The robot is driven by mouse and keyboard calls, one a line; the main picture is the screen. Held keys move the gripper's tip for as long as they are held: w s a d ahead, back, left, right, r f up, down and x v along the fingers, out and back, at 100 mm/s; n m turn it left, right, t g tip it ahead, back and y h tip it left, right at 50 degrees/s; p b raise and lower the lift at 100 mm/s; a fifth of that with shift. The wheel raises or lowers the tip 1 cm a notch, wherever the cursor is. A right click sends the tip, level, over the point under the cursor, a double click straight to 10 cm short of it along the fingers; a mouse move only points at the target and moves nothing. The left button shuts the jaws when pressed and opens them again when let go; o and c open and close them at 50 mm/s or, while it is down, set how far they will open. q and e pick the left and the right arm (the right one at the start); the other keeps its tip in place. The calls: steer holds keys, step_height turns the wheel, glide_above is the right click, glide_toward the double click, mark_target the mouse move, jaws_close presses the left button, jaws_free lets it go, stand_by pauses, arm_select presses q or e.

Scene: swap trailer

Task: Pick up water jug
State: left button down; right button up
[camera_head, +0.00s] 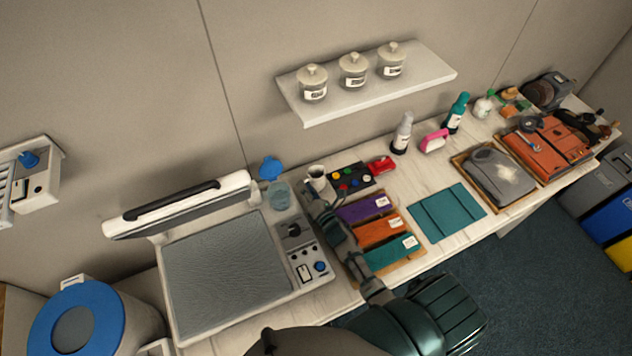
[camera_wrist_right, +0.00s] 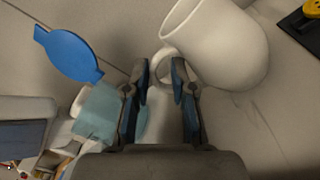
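A translucent blue jug-like container (camera_head: 279,195) stands between the press and the white mug (camera_head: 316,175), with a blue lid-like piece (camera_head: 271,168) behind it. I cannot tell if the two are joined. In the right wrist view the translucent body (camera_wrist_right: 100,112) is left of and partly behind my right gripper (camera_wrist_right: 160,75), and the blue piece (camera_wrist_right: 68,54) is at upper left. The gripper is open, its fingers apart, with the mug's (camera_wrist_right: 225,45) handle showing between or just beyond its fingertips. Contact is unclear. In the head view my right gripper (camera_head: 308,190) is beside the mug. My left gripper is out of view.
A large press with a raised lid (camera_head: 180,205) fills the left of the counter. A shelf with jars (camera_head: 365,85) hangs above. A blue-lidded bin (camera_head: 95,320) stands at lower left.

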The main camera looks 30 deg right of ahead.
steer(key=shift+s+a, duration=0.1)
steer(key=c, duration=0.4)
steer(key=shift+a+r, duration=0.1)
steer(key=shift+a, duration=0.25)
jaws_close()
steer(key=shift+a+r, duration=0.1)
steer(key=shift+d+r, duration=0.25)
steer(key=shift+d, duration=0.05)
steer(key=shift+d+r, duration=0.15)
steer(key=shift+r, duration=0.45)
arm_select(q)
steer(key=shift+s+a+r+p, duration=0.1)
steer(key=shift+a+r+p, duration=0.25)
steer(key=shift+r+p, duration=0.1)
arm_select(e)
step_height(320, 180, up, 8)
